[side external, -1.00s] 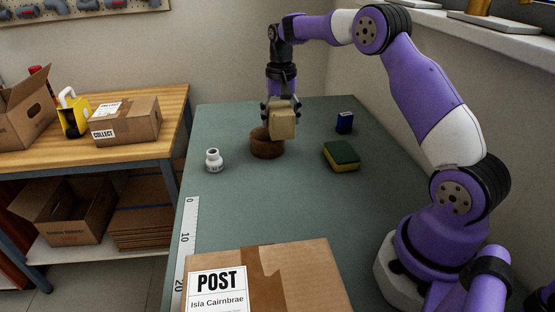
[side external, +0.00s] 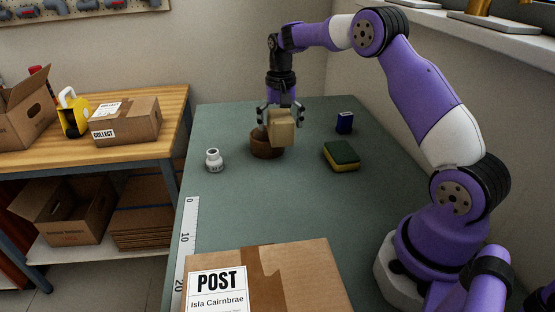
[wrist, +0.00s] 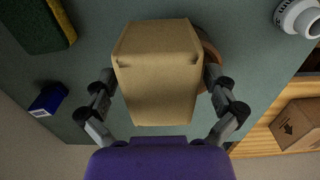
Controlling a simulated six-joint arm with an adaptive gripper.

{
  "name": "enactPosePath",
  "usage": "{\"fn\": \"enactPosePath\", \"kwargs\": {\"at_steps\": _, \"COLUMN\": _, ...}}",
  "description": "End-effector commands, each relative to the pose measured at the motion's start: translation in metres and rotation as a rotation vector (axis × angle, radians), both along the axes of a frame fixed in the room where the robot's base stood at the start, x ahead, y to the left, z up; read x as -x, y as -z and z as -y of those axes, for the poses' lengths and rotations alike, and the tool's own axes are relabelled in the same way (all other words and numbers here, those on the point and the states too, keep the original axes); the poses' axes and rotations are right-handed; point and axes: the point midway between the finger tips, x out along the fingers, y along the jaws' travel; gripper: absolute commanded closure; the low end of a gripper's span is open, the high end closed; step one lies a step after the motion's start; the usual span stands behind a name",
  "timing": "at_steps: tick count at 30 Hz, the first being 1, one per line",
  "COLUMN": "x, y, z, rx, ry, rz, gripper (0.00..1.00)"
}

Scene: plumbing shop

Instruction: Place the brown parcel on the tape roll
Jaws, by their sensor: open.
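The brown parcel (side external: 281,129) is a small tan box. It stands at the tape roll (side external: 260,147), a brown ring on the green table, covering its right part in the side view. It looks roughly upright; its contact with the roll is hidden. In the wrist view the parcel (wrist: 160,80) fills the middle, and a sliver of the roll (wrist: 210,58) shows at its right edge. My gripper (side external: 281,112) is open around the parcel's upper part. The wrist view shows the fingers spread on both sides, with a gap at least on the left.
A white jar (side external: 213,160) stands left of the roll. A green and yellow sponge (side external: 341,156) and a small blue box (side external: 344,122) lie to the right. A large POST carton (side external: 295,275) fills the front. The table between is clear.

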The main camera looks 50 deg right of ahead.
Motion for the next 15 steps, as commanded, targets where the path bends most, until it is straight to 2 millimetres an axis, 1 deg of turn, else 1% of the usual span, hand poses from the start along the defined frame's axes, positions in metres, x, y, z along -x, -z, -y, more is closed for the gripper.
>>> {"fn": "enactPosePath", "kwargs": {"at_steps": 2, "x": 0.0, "y": -0.005, "z": 0.0, "rx": 0.0, "ry": 0.0, "rz": 0.001, "gripper": 0.0}}
{"fn": "enactPosePath", "kwargs": {"at_steps": 5, "x": -0.001, "y": -0.018, "z": 0.0, "rx": 0.001, "ry": 0.0, "rz": 0.004, "gripper": 0.0}}
{"fn": "enactPosePath", "kwargs": {"at_steps": 15, "x": -0.001, "y": -0.098, "z": 0.001, "rx": 0.004, "ry": -0.001, "rz": 0.006, "gripper": 0.0}}
